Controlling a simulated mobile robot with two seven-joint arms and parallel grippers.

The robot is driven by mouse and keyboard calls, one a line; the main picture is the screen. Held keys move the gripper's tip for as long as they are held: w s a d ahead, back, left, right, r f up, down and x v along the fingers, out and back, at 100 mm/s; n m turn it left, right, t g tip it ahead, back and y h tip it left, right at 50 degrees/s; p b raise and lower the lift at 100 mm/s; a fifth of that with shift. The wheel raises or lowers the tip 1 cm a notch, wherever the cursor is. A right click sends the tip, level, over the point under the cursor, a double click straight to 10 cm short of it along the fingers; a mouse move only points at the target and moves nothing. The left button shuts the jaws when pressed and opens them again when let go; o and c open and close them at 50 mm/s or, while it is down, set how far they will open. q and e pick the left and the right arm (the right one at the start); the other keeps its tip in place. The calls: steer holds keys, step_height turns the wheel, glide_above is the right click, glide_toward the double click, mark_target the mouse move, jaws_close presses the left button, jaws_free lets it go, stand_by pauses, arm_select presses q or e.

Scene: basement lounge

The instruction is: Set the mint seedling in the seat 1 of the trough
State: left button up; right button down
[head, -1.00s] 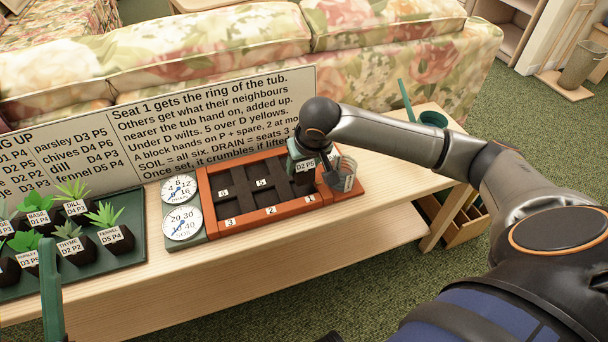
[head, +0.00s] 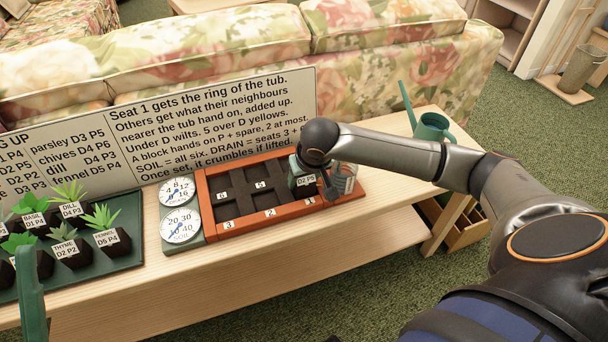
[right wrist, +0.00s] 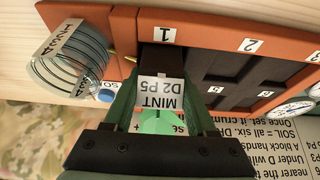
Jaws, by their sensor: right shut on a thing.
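My right gripper (head: 307,172) is shut on the mint seedling. The mint seedling (head: 306,182), a dark soil block with a white label "MINT D2 P5", is at seat 1 at the right end of the orange-brown trough (head: 257,226). Its label also shows in the right wrist view (right wrist: 160,92), between the green fingers. The block is right behind the "1" label; whether it touches the seat floor is hidden. The other seats in view look dark and empty. A green finger of my left gripper (head: 31,290) shows at the lower left; its opening cannot be judged.
A clear ringed tub (head: 346,178) stands at the trough's right end, close to my right gripper. Two dials (head: 181,225) are at its left end. A green tray (head: 128,257) of labelled seedlings is farther left. A sign (head: 215,125) stands behind, and a watering can (head: 432,127) is at right.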

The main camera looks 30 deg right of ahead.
steer(key=shift+c, duration=1)
jaws_free()
steer(key=shift+f, duration=0.1)
